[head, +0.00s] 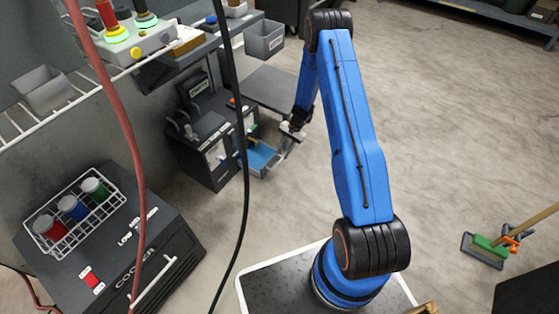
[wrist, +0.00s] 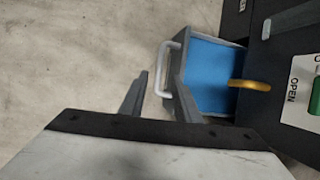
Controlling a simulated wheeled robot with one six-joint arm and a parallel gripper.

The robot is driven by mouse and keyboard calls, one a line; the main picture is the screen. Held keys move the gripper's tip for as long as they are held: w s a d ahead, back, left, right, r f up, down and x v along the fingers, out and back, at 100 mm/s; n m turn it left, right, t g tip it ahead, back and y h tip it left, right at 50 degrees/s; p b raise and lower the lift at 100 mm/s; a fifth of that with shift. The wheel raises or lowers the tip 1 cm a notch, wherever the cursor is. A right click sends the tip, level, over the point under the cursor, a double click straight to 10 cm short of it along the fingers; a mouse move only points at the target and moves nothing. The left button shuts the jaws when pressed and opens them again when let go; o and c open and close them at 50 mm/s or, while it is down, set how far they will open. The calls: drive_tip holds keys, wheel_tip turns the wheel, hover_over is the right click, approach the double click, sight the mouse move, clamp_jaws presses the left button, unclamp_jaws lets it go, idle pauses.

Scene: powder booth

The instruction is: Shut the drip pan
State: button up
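The drip pan is a grey drawer with a blue inside (head: 258,157), standing out from the front of a dark cabinet (head: 205,150). In the wrist view the pan (wrist: 210,75) shows its blue floor and a pale bar handle (wrist: 163,70) on its outer end. My gripper (head: 288,134) is by the pan's outer end. In the wrist view my gripper (wrist: 160,75) has its two fingers apart, with the handle in line with the gap. I cannot tell whether a finger touches the handle or pan. Nothing is held.
A yellow curved piece (wrist: 250,85) reaches over the pan's inner end. A panel marked OPEN with a green part (wrist: 314,96) is beside it. A dark cooler (head: 110,245) with a wire rack of jars stands at left. The floor (head: 450,120) at right is mostly clear.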

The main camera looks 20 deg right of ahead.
sight(278, 163)
drive_tip(key=shift+x, duration=2.9)
clamp_jaws()
